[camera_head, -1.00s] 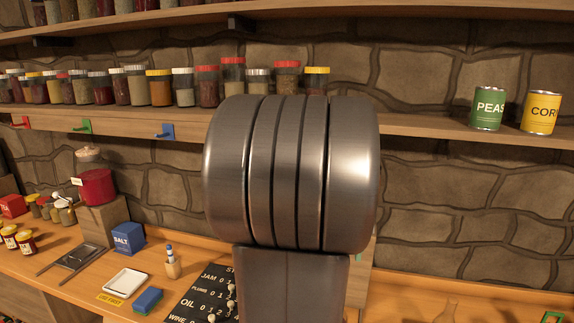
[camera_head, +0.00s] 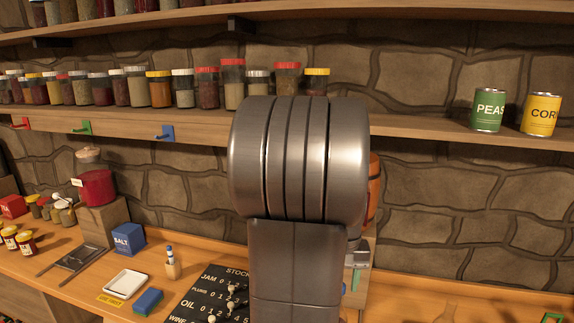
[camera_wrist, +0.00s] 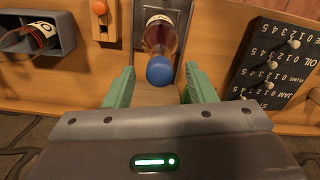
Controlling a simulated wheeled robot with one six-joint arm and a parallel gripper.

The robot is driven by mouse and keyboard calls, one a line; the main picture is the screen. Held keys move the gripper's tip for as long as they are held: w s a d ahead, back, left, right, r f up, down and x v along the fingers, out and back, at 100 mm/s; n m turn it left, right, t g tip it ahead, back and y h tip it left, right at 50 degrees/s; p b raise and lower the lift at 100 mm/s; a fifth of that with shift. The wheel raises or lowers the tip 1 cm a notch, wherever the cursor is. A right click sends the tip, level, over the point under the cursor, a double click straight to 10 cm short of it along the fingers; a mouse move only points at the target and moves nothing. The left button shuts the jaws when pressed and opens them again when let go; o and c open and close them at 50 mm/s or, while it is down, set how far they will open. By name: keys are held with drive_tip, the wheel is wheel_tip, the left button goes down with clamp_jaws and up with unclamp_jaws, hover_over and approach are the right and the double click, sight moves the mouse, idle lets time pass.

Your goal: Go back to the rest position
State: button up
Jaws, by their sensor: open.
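My gripper (camera_wrist: 160,80) is open in the wrist view, its two green fingers spread apart. A bottle with a blue cap and amber contents (camera_wrist: 160,42) shows between and beyond the fingers, standing against a grey metal plate (camera_wrist: 184,12). I cannot tell how far it is from the fingers, but neither finger visibly touches it. In the head view my grey arm fills the middle and hides most of the gripper.
A black stock board (camera_head: 205,293) with pegs lies on the counter, left of my arm. A blue salt box (camera_head: 128,239), a white tray (camera_head: 127,283) and a blue sponge (camera_head: 148,301) are further left. Jars and cans, including a green peas can (camera_head: 488,110), line the shelf (camera_head: 430,127).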

wheel_tip(320, 180, up, 3)
drive_tip(key=shift+w+f+p, duration=0.1)
drive_tip(key=shift+p, duration=0.3)
drive_tip(key=shift+b, duration=0.35)
drive_tip(key=shift+r+p, duration=1.25)
drive_tip(key=shift+r, duration=0.85)
